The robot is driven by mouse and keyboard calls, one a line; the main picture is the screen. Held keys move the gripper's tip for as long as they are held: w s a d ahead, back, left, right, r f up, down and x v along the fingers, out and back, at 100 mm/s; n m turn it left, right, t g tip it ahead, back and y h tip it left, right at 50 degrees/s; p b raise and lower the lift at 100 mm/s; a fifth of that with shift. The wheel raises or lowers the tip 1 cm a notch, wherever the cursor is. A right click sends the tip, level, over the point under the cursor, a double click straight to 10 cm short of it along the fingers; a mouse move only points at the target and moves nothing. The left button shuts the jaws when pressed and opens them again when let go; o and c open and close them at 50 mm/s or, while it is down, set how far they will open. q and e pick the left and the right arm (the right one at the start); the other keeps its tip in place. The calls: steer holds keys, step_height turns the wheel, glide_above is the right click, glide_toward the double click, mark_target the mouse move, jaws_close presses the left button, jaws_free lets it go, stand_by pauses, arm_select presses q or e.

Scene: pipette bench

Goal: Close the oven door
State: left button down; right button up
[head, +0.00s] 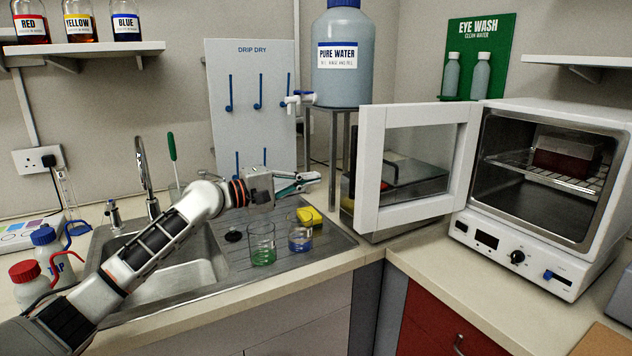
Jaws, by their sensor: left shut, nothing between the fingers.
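The white oven (522,252) stands on the right-hand counter. Its door (371,160), a white frame around a glass pane, is hinged at the oven's left side and stands wide open, swung out to the left. Inside the oven a wire rack (545,176) holds a dark reddish block-like item (566,155). My left gripper (312,181) is shut and empty, above the sink's drainboard. It is left of the door's free edge and apart from it. My right gripper does not show.
Below my left gripper, beakers with green (262,246) and blue liquid (300,238) and a yellow sponge (309,216) stand on the drainboard. A pure water tank (342,75) stands behind the door. Counter in front of the oven is mostly clear.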

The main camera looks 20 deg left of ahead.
arm_select(q)
steer(key=x, duration=0.8)
steer(key=s+d, duration=0.1)
steer(key=s+d+p, duration=0.1)
steer(key=s, duration=0.1)
steer(key=shift+s+d, duration=0.15)
steer(key=shift+d, duration=0.1)
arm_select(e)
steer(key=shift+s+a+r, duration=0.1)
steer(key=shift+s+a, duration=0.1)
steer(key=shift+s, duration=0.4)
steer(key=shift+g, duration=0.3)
arm_select(q)
steer(key=shift+p, duration=0.3)
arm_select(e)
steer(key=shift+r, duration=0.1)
